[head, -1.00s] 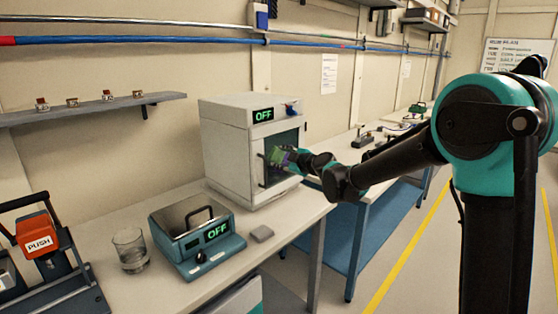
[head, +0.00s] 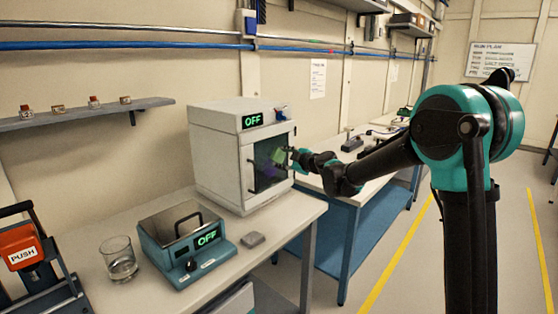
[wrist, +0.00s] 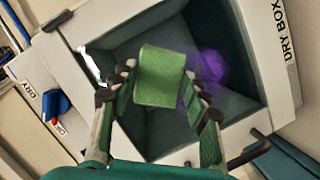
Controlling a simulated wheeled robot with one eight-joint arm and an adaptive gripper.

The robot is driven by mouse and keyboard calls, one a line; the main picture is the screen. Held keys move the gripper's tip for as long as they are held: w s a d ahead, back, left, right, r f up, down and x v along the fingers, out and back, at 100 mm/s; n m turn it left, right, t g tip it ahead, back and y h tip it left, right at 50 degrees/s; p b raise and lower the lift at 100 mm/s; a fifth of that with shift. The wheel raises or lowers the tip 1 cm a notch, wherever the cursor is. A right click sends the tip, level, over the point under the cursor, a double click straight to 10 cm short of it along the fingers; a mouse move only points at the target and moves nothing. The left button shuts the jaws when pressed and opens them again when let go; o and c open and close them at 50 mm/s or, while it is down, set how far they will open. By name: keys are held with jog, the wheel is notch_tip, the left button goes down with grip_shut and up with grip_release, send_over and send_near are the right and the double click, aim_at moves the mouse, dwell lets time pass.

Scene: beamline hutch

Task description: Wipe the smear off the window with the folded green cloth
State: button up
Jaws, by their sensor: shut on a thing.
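The folded green cloth (wrist: 158,78) is pinched between the fingers of my gripper (wrist: 160,84), in front of the dry box door. In the head view the cloth (head: 278,155) shows as a small green patch at my gripper (head: 286,158). The dark window (wrist: 150,128) fills the middle of the wrist view. The purple smear (wrist: 210,66) is a blurred patch on it, just right of the cloth and partly behind a finger. Whether the cloth touches the glass I cannot tell.
The dry box (head: 218,160) stands on the bench and reads OFF. A door handle (wrist: 247,150) juts out near the gripper.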

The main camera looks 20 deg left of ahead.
jog(key=w, duration=0.2)
jog(key=w+d, duration=0.1)
jog(key=w, duration=0.1)
jog(key=shift+d, duration=0.2)
jog(key=shift+s+d, duration=0.1)
dwell(0.4)
jog(key=shift+s+d, duration=0.4)
jog(key=shift+d, duration=0.45)
jog(key=shift+s+d, duration=0.35)
jog(key=shift+d, duration=0.55)
jog(key=shift+s+d, duration=0.4)
jog(key=shift+d, duration=0.45)
jog(key=shift+d, duration=0.15)
jog(key=shift+s+d, duration=0.3)
jog(key=shift+d, duration=0.35)
jog(key=shift+s+d, duration=0.3)
jog(key=shift+d, duration=0.3)
